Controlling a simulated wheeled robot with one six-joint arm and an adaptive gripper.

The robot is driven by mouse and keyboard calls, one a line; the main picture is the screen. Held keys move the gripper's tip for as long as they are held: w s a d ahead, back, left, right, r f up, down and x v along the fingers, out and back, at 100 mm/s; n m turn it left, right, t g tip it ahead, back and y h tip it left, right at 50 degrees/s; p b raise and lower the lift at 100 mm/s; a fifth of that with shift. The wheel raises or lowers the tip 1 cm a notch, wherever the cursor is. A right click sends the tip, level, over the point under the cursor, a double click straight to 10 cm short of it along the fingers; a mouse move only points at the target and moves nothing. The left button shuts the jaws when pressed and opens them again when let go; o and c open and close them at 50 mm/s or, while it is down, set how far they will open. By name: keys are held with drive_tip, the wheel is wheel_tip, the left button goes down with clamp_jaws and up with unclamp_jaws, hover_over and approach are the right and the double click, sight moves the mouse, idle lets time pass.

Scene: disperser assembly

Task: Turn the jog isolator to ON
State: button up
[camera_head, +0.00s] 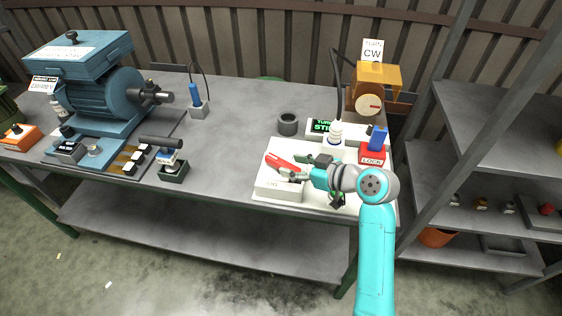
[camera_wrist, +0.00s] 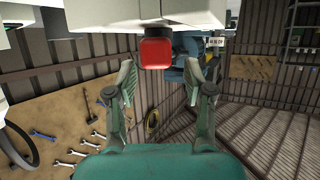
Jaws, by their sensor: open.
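The jog isolator is a white box (camera_head: 280,186) with a label on its front, on a white board at the front right of the bench. A red handle (camera_head: 280,162) lies along its top, slanting from upper left to lower right. My gripper (camera_head: 297,176) is at the handle's right end. In the wrist view my gripper (camera_wrist: 160,80) is open, its two fingers spread apart. The red handle's end (camera_wrist: 155,48) shows between and above the fingertips, and no finger visibly touches it. The label text and any ON mark are too small to read.
A red LOCK block (camera_head: 372,158) with a blue top, a white stepped part (camera_head: 334,135) and a green-lit display (camera_head: 321,126) stand close behind my gripper. A dark ring (camera_head: 288,123) sits behind the box. The bench middle (camera_head: 235,140) is clear.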

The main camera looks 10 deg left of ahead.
sight(285, 163)
drive_tip(key=shift+x, duration=2.3)
